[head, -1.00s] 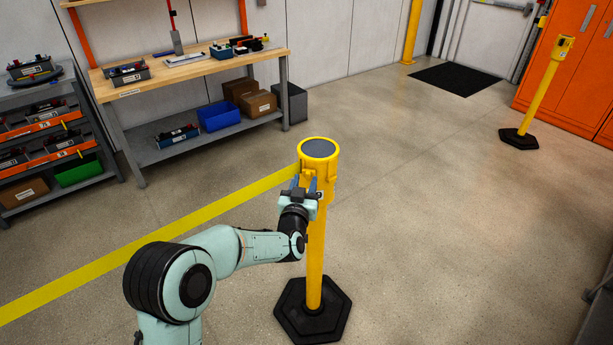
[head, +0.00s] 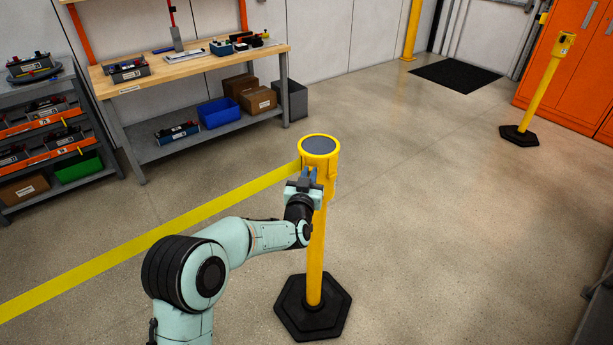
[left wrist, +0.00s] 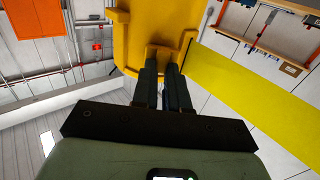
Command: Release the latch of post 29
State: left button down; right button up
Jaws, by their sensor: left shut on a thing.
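A yellow post (head: 316,250) stands upright in front of me on a black hexagonal base (head: 290,312); no number is readable on it. A yellow belt (head: 150,243) runs from its head (head: 334,160) to the left, and the belt also shows in the left wrist view (left wrist: 255,95). My left gripper (head: 308,174) is at the near side of the head. In the left wrist view its fingers (left wrist: 164,70) are close together, shut on a small yellow latch (left wrist: 164,52) on the head. The fingers partly hide the latch. My right gripper is out of view.
A second yellow post (head: 546,85) stands at the far right by orange cabinets (head: 580,70). A workbench (head: 200,68) and a shelf rack (head: 62,139) stand at the back left. A black mat (head: 457,76) lies by the door. The floor right of the near post is clear.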

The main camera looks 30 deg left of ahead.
pick_arm(q)
jog(key=shift+w+d, duration=0.15)
jog(key=shift+d, duration=0.55)
jog(key=c, duration=1.1)
grip_release()
jog(key=b+v, duration=0.2)
jog(key=v, duration=1.1)
jog(key=shift+f, duration=0.1)
